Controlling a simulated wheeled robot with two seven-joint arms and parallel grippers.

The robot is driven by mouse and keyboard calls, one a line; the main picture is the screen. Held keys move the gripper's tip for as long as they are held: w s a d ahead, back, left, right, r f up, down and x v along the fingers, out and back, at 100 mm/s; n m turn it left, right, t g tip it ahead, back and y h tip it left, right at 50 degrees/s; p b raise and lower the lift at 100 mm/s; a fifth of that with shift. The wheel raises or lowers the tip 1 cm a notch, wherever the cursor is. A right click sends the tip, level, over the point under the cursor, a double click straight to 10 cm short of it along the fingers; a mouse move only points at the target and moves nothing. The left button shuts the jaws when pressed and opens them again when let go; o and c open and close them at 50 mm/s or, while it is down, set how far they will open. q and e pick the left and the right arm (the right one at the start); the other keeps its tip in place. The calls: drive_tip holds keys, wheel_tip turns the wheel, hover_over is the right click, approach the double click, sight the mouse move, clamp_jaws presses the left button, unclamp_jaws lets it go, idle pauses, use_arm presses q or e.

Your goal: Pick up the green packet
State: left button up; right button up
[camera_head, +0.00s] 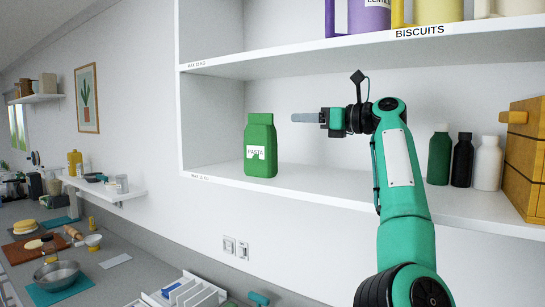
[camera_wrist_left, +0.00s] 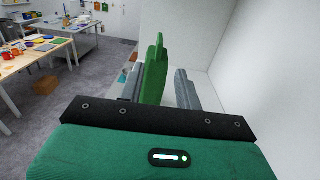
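The green packet (camera_head: 260,148) stands upright on the lower shelf, near its left end, with a white label reading PASTA. My left gripper (camera_head: 296,118) is level with its upper part, just to its right, with a small gap showing between fingertips and packet. In the left wrist view the two grey fingers stand apart, and the green packet (camera_wrist_left: 155,75) shows in line between them, beyond the tips. The left gripper is open and holds nothing. My right gripper is not in view.
The shelf above, marked BISCUITS (camera_head: 420,31), overhangs the gripper. Green (camera_head: 440,157), black (camera_head: 462,163) and white (camera_head: 488,165) bottles and a yellow wooden box (camera_head: 526,160) stand right on the lower shelf (camera_head: 325,184). The shelf's left side wall (camera_head: 212,120) is close to the packet.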

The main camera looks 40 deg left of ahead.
sight(273, 116)
use_arm(q)
drive_tip(key=a+p, duration=0.1)
drive_tip(key=a, duration=0.1)
drive_tip(key=s+a+p, duration=0.1)
drive_tip(key=a, duration=0.2)
drive_tip(key=a+p, duration=0.1)
drive_tip(key=a, duration=0.1)
drive_tip(key=shift+s+a+r, duration=0.2)
drive_tip(key=shift+s+a, duration=0.1)
drive_tip(key=shift+s, duration=0.05)
drive_tip(key=shift+a+f, duration=0.1)
drive_tip(key=shift+a, duration=0.25)
drive_tip(key=shift+a+p, duration=0.15)
drive_tip(key=shift+p, duration=0.35)
drive_tip(key=a+p, duration=0.3)
drive_tip(key=shift+s+a+r, duration=0.2)
drive_tip(key=shift+s+a, duration=0.05)
drive_tip(key=shift+a, duration=0.05)
drive_tip(key=shift+s+a+f+p, duration=0.1)
drive_tip(key=shift+a+f+p, duration=0.15)
drive_tip(key=shift+a+p, duration=0.3)
clamp_jaws()
